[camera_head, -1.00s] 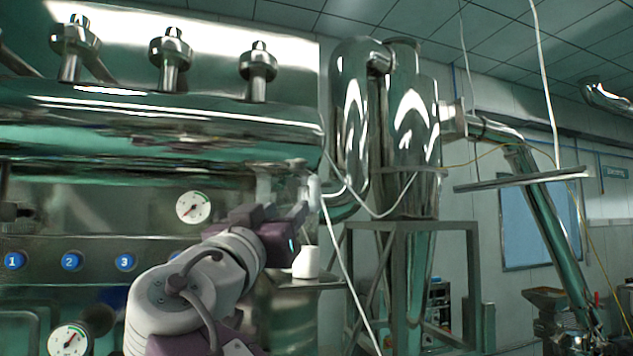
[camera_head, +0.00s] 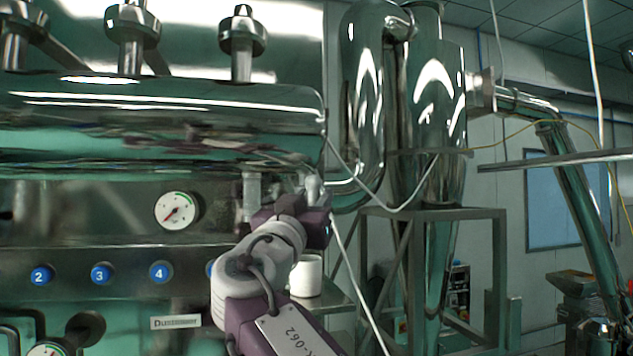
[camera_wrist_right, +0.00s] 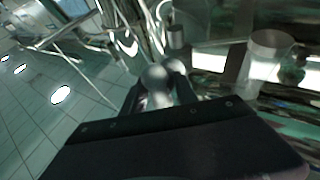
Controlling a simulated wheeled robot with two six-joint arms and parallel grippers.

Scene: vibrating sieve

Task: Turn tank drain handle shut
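The polished horizontal tank (camera_head: 150,125) fills the upper left of the head view. A short pale pipe (camera_head: 251,188) hangs under its right end. Beside it is a small pale grey part (camera_head: 314,187), which looks like the drain handle; its outline is partly hidden. My right gripper (camera_head: 316,205) is right at this part, below the tank's right end. In the right wrist view, a rounded grey piece (camera_wrist_right: 155,78) shows just beyond the dark gripper body, between or against the fingers. Whether the fingers are closed on it is unclear. My left gripper is not in view.
A panel with numbered blue buttons (camera_head: 101,274) and a pressure gauge (camera_head: 176,210) lies left of my arm. A white cup-like container (camera_head: 306,276) stands below the gripper. A metal frame (camera_head: 432,214) and a hanging white cable (camera_head: 358,285) are to the right.

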